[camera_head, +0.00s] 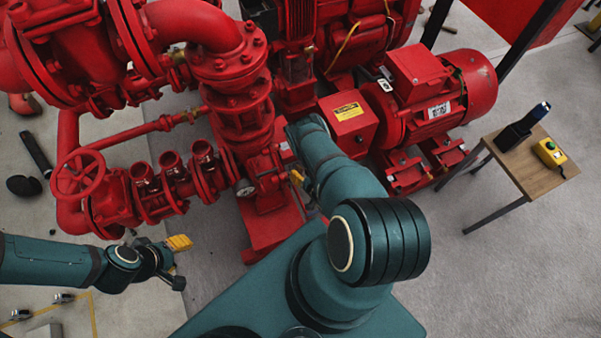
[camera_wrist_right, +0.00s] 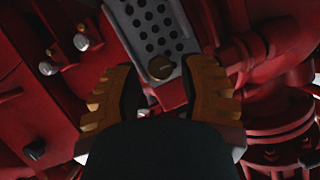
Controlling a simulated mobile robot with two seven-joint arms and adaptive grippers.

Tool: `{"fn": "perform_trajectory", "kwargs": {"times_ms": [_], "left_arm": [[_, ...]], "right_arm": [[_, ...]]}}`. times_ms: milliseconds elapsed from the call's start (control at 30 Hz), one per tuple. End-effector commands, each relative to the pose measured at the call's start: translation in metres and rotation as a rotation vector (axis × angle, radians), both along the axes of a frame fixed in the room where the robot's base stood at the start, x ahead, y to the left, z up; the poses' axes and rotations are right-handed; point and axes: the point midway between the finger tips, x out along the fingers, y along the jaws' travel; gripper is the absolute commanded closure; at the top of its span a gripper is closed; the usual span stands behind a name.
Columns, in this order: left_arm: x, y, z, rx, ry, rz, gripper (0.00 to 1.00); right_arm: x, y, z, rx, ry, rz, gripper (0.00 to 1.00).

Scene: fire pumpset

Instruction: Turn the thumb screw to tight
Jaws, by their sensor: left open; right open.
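The thumb screw looks like a small round dark brass knob (camera_wrist_right: 161,68) at the lower end of a grey perforated plate (camera_wrist_right: 150,22) in the right wrist view. My right gripper (camera_wrist_right: 160,85) is open, with its two yellow-brown fingers on either side of the knob in the picture. I cannot tell whether they touch it or how deep they reach. In the head view only a bit of my right gripper (camera_head: 296,177) shows beside the red pump, and my arm hides the screw. My left gripper (camera_head: 180,258) is open and empty above the floor at the left.
Red pipes and a red handwheel (camera_head: 78,173) stand close above my left gripper. A red motor (camera_head: 430,95) and a wooden table (camera_head: 535,178) are at the right. The floor at lower right is clear.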

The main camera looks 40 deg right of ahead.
Motion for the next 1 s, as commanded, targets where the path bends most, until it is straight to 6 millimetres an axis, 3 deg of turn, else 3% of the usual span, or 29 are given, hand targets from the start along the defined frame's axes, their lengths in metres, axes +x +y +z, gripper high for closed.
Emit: {"fn": "perform_trajectory", "kwargs": {"times_ms": [433, 467, 567, 1000], "left_arm": [[0.0007, 0.0000, -0.0028, 0.000, -0.002, 0.001, 0.53], [0.0007, 0.0000, -0.0028, 0.000, -0.002, 0.001, 0.53], [0.0006, 0.0000, -0.0028, 0.000, -0.002, 0.001, 0.53], [0.0006, 0.0000, -0.0041, 0.000, -0.002, 0.001, 0.53]], "right_arm": [[0.0097, -0.0018, -0.0033, 0.001, 0.000, -0.001, 0.60], [0.0097, -0.0018, -0.0033, 0.001, 0.000, -0.001, 0.64], [0.0096, -0.0017, -0.0033, 0.001, 0.000, -0.001, 0.99], [0.0096, -0.0021, -0.0037, 0.025, -0.008, -0.001, 1.00]]}}
